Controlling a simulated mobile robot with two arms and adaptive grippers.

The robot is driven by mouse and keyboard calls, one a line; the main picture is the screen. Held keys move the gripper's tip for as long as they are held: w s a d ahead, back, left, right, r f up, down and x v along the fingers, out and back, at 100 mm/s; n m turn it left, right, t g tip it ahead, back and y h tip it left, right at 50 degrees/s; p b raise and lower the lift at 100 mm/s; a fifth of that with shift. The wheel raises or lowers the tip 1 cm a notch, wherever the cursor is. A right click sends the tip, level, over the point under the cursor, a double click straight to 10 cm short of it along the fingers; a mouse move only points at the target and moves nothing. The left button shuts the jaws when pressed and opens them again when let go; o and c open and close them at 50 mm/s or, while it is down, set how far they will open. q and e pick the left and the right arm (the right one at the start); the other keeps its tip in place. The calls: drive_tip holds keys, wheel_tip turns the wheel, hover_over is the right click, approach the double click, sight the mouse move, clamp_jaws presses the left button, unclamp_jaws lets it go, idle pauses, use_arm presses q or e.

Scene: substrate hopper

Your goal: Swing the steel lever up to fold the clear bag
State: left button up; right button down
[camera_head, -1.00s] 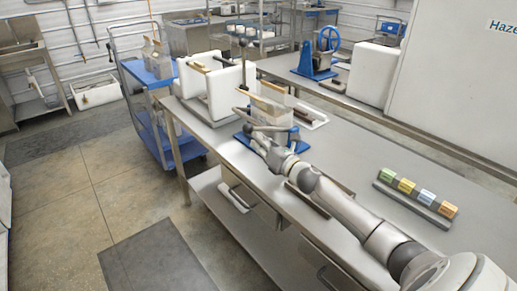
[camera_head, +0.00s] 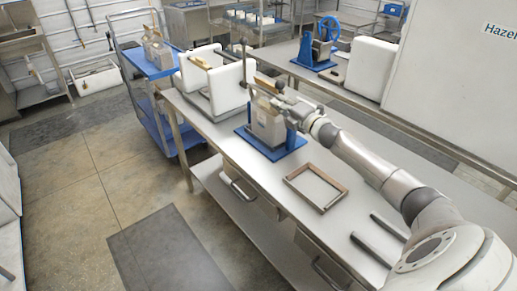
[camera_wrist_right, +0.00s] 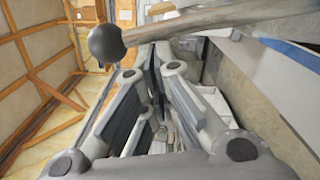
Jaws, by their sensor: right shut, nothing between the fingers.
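The steel lever (camera_wrist_right: 205,20) with its black ball knob (camera_wrist_right: 106,42) crosses the top of the right wrist view, just beyond my gripper fingers. The clear bag (camera_head: 267,124) stands upright on a blue base (camera_head: 290,145) on the steel bench. My right gripper (camera_head: 277,97) is at the top of the bag and partly covers it. Its fingers (camera_wrist_right: 158,88) are shut and hold nothing. Whether they touch the lever I cannot tell. My left gripper is not in view.
A white two-walled holder (camera_head: 232,72) stands left of the bag on the bench (camera_head: 225,135). An upright rod with a dark knob (camera_head: 242,43) shows near it. A brown-edged frame (camera_head: 332,177) and dark bars (camera_head: 374,250) lie nearer me. A blue cart (camera_head: 150,70) is at left.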

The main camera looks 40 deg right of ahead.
drive_tip(key=shift+w+d+r, duration=0.1)
drive_tip(key=shift+d+r, duration=0.15)
drive_tip(key=shift+d, duration=0.35)
drive_tip(key=shift+d+r, duration=0.25)
drive_tip(key=shift+d, duration=0.35)
drive_tip(key=shift+d+r, duration=0.1)
drive_tip(key=shift+r, duration=0.05)
